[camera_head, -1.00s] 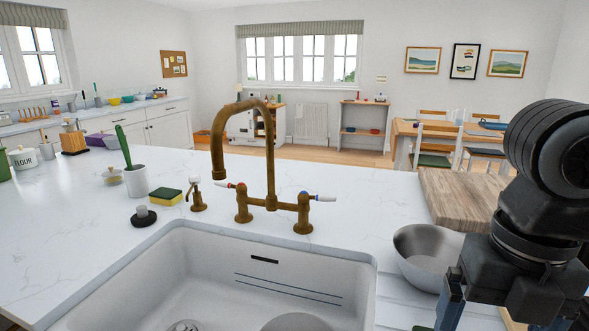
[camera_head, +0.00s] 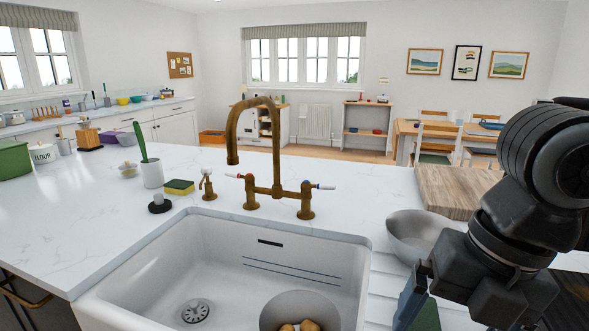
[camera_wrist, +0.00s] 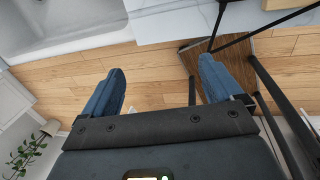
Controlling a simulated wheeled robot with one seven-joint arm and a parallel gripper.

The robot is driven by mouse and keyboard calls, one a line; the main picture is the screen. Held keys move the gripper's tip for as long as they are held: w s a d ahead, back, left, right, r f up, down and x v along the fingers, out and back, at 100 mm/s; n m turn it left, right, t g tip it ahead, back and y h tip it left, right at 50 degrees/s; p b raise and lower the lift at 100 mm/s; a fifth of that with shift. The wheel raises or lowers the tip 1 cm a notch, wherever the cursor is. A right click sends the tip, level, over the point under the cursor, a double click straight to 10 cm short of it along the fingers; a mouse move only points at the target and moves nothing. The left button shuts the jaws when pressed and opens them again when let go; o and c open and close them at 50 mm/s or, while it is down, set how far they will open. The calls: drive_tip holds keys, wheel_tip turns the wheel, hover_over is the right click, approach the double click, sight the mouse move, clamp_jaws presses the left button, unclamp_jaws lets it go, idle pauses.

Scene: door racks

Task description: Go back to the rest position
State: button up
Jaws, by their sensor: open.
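My gripper (camera_wrist: 160,85) shows in the wrist view with its two blue fingers spread wide apart and nothing between them. Below it in that view are the wooden floor and the front of the white counter. In the head view my dark arm is at the right, and the gripper (camera_head: 415,300) hangs at the lower right edge, partly cut off by the picture, beside the metal bowl and right of the sink.
The white sink (camera_head: 215,245) holds a round bowl (camera_head: 300,306) with brownish potato-like items. A metal bowl (camera_head: 412,236) and a wooden board (camera_head: 450,190) stand right of the brass tap (camera_head: 277,165). A sponge (camera_head: 179,187) and brush pot (camera_head: 152,174) stand left.

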drive_tip(key=w+a+r+m+t+y, duration=0.2)
drive_tip(key=a+r+m+t+y, duration=0.35)
drive_tip(key=a, duration=0.45)
drive_tip(key=w+a+r+m+t+y, duration=0.15)
drive_tip(key=a+r+m+y, duration=0.25)
drive_tip(key=a+r+y, duration=0.5)
drive_tip(key=s+d+f+m+t+h, duration=0.4)
drive_tip(key=d+f+m+t+h, duration=0.15)
drive_tip(key=f+m, duration=0.5)
drive_tip(key=s+d+f+m+t+h, duration=0.45)
drive_tip(key=d+f+m+h, duration=0.2)
drive_tip(key=f+m, duration=0.4)
drive_tip(key=s+d+f+g+h, duration=0.1)
drive_tip(key=s+d, duration=0.3)
drive_tip(key=s, duration=0.4)
drive_tip(key=s+d+f+m+g+h, duration=0.1)
drive_tip(key=s+d+f+h, duration=0.1)
drive_tip(key=s, duration=0.5)
drive_tip(key=s+d+f+g+h, duration=0.1)
drive_tip(key=s+d+f, duration=0.2)
drive_tip(key=s+d, duration=0.2)
drive_tip(key=s, duration=0.3)
drive_tip(key=shift+s+d+f, duration=0.15)
drive_tip(key=shift+s+d, duration=0.15)
drive_tip(key=shift+s, duration=0.05)
